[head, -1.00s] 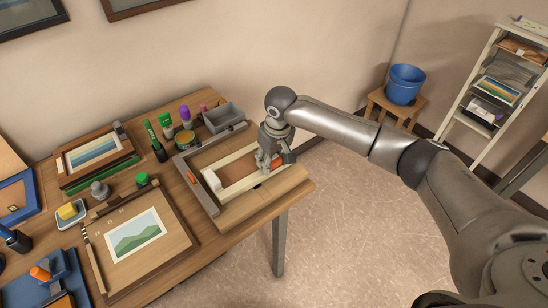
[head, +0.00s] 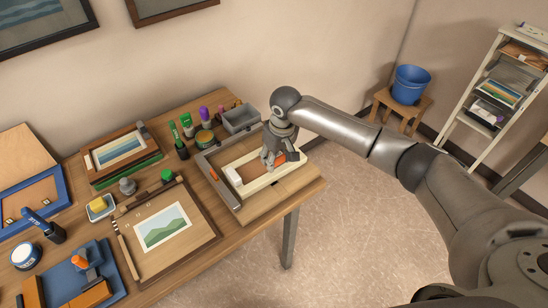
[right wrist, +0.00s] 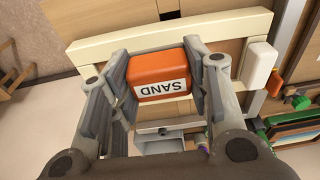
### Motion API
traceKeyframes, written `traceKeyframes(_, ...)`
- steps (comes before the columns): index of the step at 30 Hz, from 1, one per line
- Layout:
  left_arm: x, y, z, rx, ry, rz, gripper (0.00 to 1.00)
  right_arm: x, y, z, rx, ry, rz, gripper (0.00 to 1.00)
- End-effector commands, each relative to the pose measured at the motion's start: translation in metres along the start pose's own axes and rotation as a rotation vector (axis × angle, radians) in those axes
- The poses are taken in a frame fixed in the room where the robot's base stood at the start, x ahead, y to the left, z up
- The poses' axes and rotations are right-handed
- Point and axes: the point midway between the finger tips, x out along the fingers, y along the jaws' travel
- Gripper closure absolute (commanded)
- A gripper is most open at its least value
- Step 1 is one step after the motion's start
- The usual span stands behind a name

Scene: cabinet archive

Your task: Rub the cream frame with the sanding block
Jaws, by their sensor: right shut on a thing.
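The cream frame (head: 262,182) lies on the wooden table inside a grey-edged wooden work tray (head: 222,192). In the right wrist view one long cream rail (right wrist: 95,50) runs across the top. My right gripper (head: 275,161) is over the frame, shut on the orange sanding block (head: 291,156). The block shows its white "SAND" label between the fingers in the right wrist view (right wrist: 160,70). It is at or just above the frame; I cannot tell whether it touches. A white block (head: 233,175) sits at the frame's left end. My left gripper is out of view.
Paint tubes and jars (head: 187,127) and a grey bin (head: 240,118) stand behind the tray. A clipboard with a landscape picture (head: 163,226) lies to its left. A blue bucket (head: 410,84) is on a stool at right. Open floor lies in front.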

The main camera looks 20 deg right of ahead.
Motion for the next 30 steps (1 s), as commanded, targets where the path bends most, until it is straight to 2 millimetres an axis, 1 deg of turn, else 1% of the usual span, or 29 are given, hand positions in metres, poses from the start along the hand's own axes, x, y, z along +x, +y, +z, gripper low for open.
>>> traceKeyframes(1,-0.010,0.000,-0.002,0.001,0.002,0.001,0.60,-0.009,0.001,-0.001,0.001,0.000,0.000,0.78)
traceKeyframes(5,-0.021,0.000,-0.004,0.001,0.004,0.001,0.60,-0.020,0.003,-0.003,0.002,0.000,-0.001,0.78)
traceKeyframes(7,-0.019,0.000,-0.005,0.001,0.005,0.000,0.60,-0.023,0.005,-0.006,0.003,0.002,0.000,0.78)
traceKeyframes(13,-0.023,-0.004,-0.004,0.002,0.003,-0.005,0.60,-0.036,0.010,-0.010,0.003,0.000,0.000,0.78)
traceKeyframes(30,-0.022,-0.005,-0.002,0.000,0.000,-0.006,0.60,-0.038,0.011,-0.011,0.004,0.000,0.000,0.78)
